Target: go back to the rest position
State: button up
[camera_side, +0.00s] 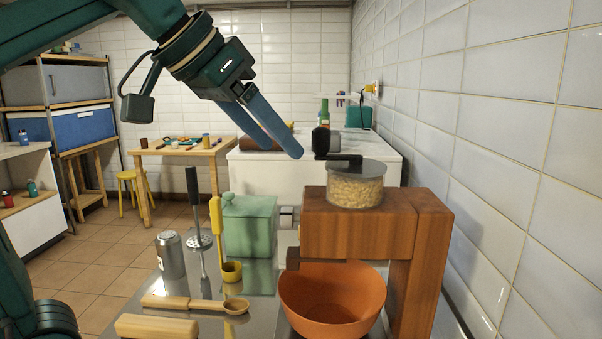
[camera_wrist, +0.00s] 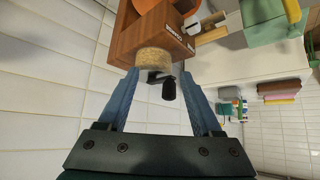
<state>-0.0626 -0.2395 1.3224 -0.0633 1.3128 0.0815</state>
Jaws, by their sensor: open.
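My gripper (camera_side: 284,152) is open and empty in the air, its two blue fingers pointing down and right. In the side view it shows up and left of the wooden mill (camera_side: 345,232), near the black crank (camera_side: 340,158) on the mill's jar of grain (camera_side: 355,187). In the wrist view my gripper (camera_wrist: 158,78) has the jar (camera_wrist: 154,61) and the crank's dark knob (camera_wrist: 169,89) showing between its fingers, with nothing held. An orange bowl (camera_side: 333,302) stands under the mill's overhang.
On the metal table stand a grey can (camera_side: 171,256), a masher (camera_side: 193,200), a green lidded box (camera_side: 249,226) and a yellow ladle (camera_side: 232,272). A wooden spoon (camera_side: 195,303) lies in front. A tiled wall (camera_side: 500,130) closes the right side.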

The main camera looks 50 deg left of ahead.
jog(key=s+f+g, duration=0.1)
jog(key=s+f, duration=0.5)
jog(key=f, duration=0.4)
jog(key=s+f+g, duration=0.2)
jog(key=s+f, duration=0.3)
jog(key=f, duration=0.5)
jog(key=shift+s+d, duration=0.2)
jog(key=shift+s, duration=0.15)
